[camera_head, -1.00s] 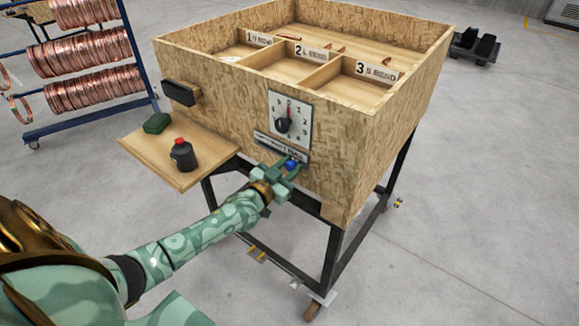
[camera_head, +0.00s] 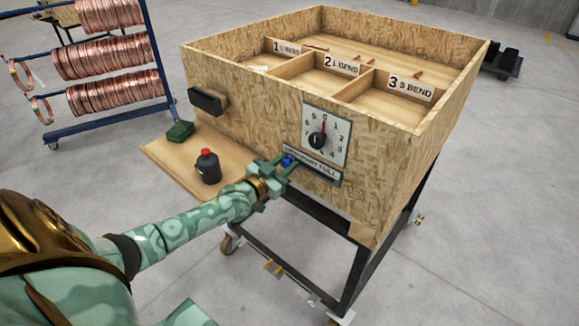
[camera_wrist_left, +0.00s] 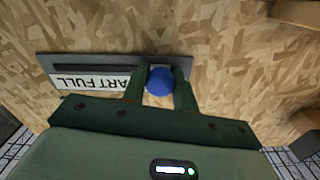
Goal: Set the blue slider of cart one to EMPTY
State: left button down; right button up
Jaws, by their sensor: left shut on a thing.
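Cart one is a wooden box cart (camera_head: 260,110) on a black wheeled frame. On its front is a dark slider plate (camera_head: 332,179) with a white label; "FULL" reads at its right end, and the left end of the label is hidden by my gripper. The blue slider knob (camera_head: 287,162) sits near the plate's left end. My left gripper (camera_head: 284,166) is shut on the knob. In the left wrist view the blue knob (camera_wrist_left: 159,81) is between the two fingers, and the upside-down label (camera_wrist_left: 95,81) shows "ART FULL".
A dial (camera_head: 326,136) is just above the slider plate. A black handle (camera_head: 207,101) juts from the front. A copper coil rack (camera_head: 105,60) stands left.

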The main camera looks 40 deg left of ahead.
pick_arm(q)
jog(key=shift+a, duration=0.1)
jog(key=c, duration=1.1)
grip_release()
jog(key=shift+a, duration=0.3)
jog(key=shift+s+d, duration=0.1)
jog(key=shift+d, duration=0.1)
jog(key=shift+s, duration=0.4)
jog(key=s+a+p, duration=0.1)
jog(key=s+p, duration=0.2)
jog(key=s, duration=1.2)
jog(key=shift+s+a, duration=0.15)
jog(key=shift+a, duration=0.1)
